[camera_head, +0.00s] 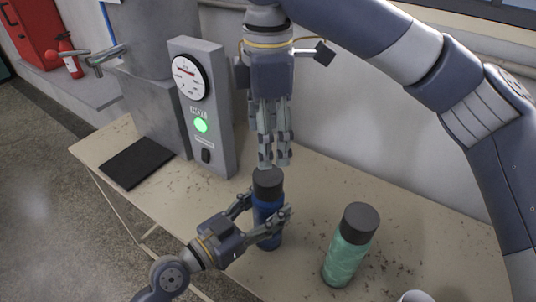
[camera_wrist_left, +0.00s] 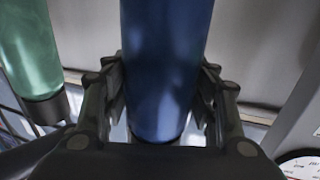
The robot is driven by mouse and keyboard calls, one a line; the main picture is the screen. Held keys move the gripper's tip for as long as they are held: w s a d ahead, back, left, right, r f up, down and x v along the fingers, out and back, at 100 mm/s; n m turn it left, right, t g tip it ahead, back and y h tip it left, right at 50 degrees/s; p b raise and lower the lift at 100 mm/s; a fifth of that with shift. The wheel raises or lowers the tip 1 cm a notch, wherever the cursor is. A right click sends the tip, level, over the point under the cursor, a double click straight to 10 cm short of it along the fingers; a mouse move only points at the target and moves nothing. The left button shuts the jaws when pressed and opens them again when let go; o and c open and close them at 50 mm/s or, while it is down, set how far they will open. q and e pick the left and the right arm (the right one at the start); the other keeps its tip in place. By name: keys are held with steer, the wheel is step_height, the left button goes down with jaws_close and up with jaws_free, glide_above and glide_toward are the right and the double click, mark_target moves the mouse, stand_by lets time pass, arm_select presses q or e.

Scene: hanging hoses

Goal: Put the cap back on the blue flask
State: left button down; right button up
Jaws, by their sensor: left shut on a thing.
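The blue flask (camera_head: 266,222) stands upright on the table, with a dark cap (camera_head: 267,183) at its top. I cannot tell how firmly the cap is seated. My left gripper (camera_head: 266,216) comes from the lower left and is shut around the flask's body. The left wrist view shows the blue flask (camera_wrist_left: 165,70) between both fingers. My right gripper (camera_head: 274,160) points straight down from above. Its fingertips are right over the cap, at its top edge. The fingers look close together, but whether they touch or grip the cap is unclear.
A green flask (camera_head: 350,245) with a dark cap stands to the right on the table (camera_head: 420,215). A white cup-like rim (camera_head: 415,297) shows at the bottom edge. A grey gauge panel (camera_head: 203,110) with a green light and a black mat (camera_head: 137,163) are at left.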

stand_by(0.3)
arm_select(q)
steer(key=c, duration=0.6)
jaws_free()
steer(key=shift+o, duration=0.2)
steer(key=v, duration=1.2)
